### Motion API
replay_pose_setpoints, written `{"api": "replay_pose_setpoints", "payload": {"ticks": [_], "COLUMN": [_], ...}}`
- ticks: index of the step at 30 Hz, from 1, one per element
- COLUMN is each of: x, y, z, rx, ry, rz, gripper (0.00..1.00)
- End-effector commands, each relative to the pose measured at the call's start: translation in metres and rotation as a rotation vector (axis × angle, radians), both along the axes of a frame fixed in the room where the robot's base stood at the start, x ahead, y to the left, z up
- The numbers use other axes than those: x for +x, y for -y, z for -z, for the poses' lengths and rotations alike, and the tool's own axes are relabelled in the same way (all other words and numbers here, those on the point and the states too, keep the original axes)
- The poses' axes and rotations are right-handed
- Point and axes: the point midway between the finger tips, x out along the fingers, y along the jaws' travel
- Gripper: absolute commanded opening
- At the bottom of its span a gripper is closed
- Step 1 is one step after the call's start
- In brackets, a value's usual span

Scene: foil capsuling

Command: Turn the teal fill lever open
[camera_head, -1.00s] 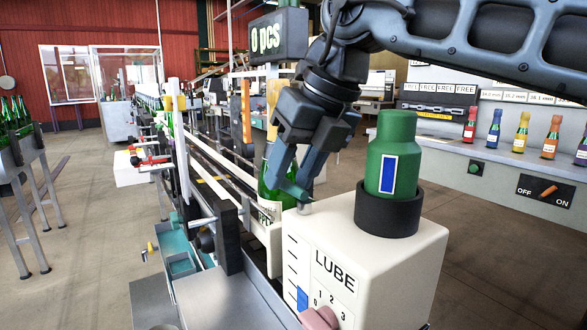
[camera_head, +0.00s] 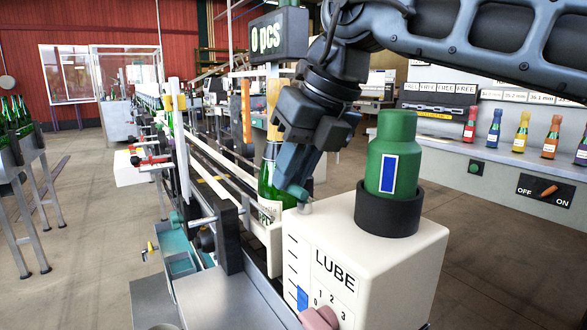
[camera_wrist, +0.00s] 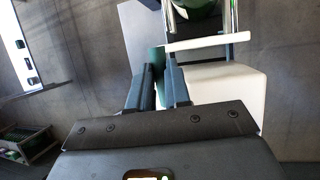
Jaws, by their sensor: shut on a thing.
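The teal fill lever (camera_head: 297,191) sits at the back left corner of the white LUBE box (camera_head: 400,255), beside a small grey post. Most of it is hidden behind my gripper's fingers in the head view. My gripper (camera_head: 293,178) points down there, its fingers closed around the lever. In the wrist view the lever (camera_wrist: 158,62) shows as a teal piece between the two fingers of my gripper (camera_wrist: 159,82). I cannot tell the lever's exact angle.
A green bottle (camera_head: 268,180) with a gold top stands on the conveyor just left of my gripper. A green lube container (camera_head: 391,150) in a black collar stands on the box to the right. A pink knob (camera_head: 319,318) is on the box front.

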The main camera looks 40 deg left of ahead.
Motion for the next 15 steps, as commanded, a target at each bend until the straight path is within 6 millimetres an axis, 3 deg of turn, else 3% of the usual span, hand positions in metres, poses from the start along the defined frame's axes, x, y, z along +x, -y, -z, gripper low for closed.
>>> {"api": "replay_pose_setpoints", "payload": {"ticks": [8, 15], "x": [-0.002, -0.0066], "y": [-0.0011, -0.0033], "z": [-0.002, -0.0042], "rx": [0.0, -0.001], "ry": [-0.002, -0.003], "rz": [-0.057, -0.215], "gripper": [0.0, 0.0]}}
